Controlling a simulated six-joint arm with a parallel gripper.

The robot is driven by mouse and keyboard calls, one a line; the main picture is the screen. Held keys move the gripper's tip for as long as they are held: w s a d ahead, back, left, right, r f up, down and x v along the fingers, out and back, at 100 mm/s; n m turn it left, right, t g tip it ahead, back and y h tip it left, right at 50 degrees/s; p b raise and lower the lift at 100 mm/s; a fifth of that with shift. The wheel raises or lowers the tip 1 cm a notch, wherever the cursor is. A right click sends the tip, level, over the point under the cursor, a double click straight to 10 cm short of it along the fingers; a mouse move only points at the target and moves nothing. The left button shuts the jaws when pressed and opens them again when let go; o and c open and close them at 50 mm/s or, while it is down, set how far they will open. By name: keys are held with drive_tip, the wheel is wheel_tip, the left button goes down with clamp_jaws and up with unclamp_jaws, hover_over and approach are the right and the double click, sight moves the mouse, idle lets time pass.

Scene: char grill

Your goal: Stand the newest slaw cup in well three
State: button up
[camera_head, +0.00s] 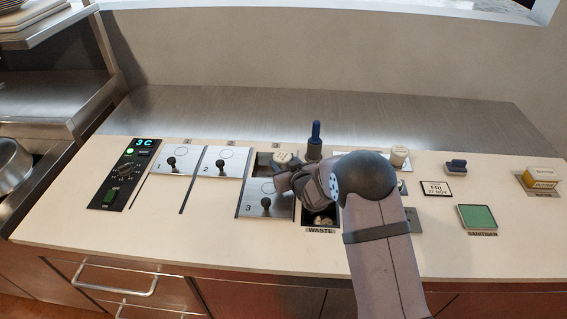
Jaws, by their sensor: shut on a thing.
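My gripper (284,172) reaches in from the right, over well three. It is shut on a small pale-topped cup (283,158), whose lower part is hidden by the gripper. The lid marked 3 (254,203), with a dark knob, sits toward the front, leaving the dark opening of well three (263,165) showing behind it. The cup is at the right side of this opening; I cannot tell whether it touches the well's floor. Another pale cup (399,155) stands on the counter to the right, behind my arm.
Lids 1 (160,187) and 2 (210,165) lie to the left, beside a black control panel (125,175). A waste opening (318,221) holds pale items. A blue-handled tool (316,135) stands behind my gripper. A date card (436,188) and green sanitiser pad (477,217) lie right.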

drive_tip(key=shift+f, duration=0.1)
drive_tip(key=o, duration=1.1)
drive_tip(key=shift+d, duration=0.1)
drive_tip(key=shift+d+r+p, duration=0.1)
drive_tip(key=shift+r+p, duration=0.7)
drive_tip(key=shift+p, duration=0.15)
drive_tip(key=b+v, duration=0.3)
drive_tip(key=v, duration=0.8)
drive_tip(key=shift+s, duration=0.45)
